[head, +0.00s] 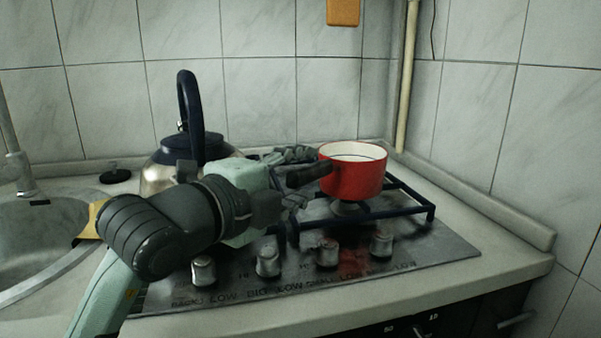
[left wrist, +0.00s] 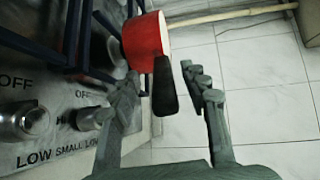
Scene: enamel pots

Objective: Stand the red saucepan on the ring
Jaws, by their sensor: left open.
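The red saucepan (head: 352,180), with a white inside and a dark handle (head: 308,174), is upright over the right part of the hob. A burner ring (head: 348,208) shows just below it; I cannot tell whether the pan rests fully on the dark grate. My left gripper (head: 303,180) is open at the handle. In the left wrist view, the saucepan (left wrist: 142,40) is at the top, and its handle (left wrist: 165,88) reaches between the spread fingers of the left gripper (left wrist: 163,90), with a gap on the right-hand side. My right gripper is not in view.
A steel kettle (head: 158,178) with a dark lid and tall handle stands left, behind my arm. The dark grate (head: 410,205) surrounds the burner. Several knobs (head: 381,244) line the hob's front. A sink (head: 40,235) is far left; tiled walls close the back and right.

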